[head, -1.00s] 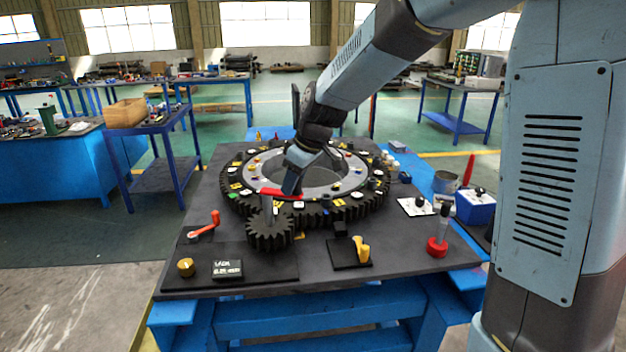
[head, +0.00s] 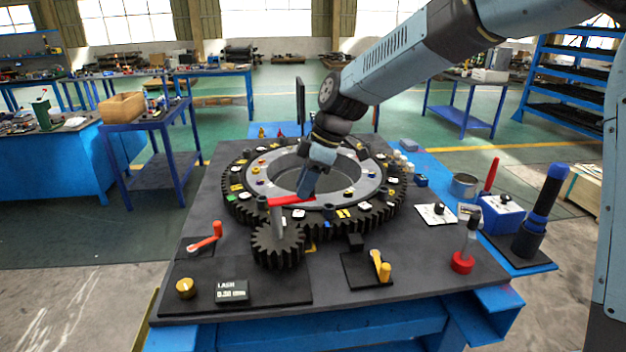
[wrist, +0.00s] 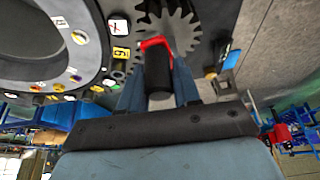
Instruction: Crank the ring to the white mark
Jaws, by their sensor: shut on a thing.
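The toothed ring (head: 378,210) lies flat on the grey bench, with colored and white tags around it. A dark pinion gear (head: 278,247) stands at its front left, beside the ring's teeth. A red crank arm (head: 288,201) sits on the post above the pinion and points right. My gripper (head: 307,192) is at the crank's right end. In the wrist view my gripper (wrist: 157,80) is shut on the black crank handle (wrist: 158,70), below the red arm (wrist: 155,43). Several white tags show on the ring; I cannot tell which is the white mark.
A red-handled lever (head: 205,240), a yellow knob (head: 186,288) and a small display (head: 232,290) are at the front left. A yellow lever (head: 381,268) and a red-based lever (head: 463,260) are at the front right. A tin (head: 464,185) and blue box (head: 502,212) stand on the right.

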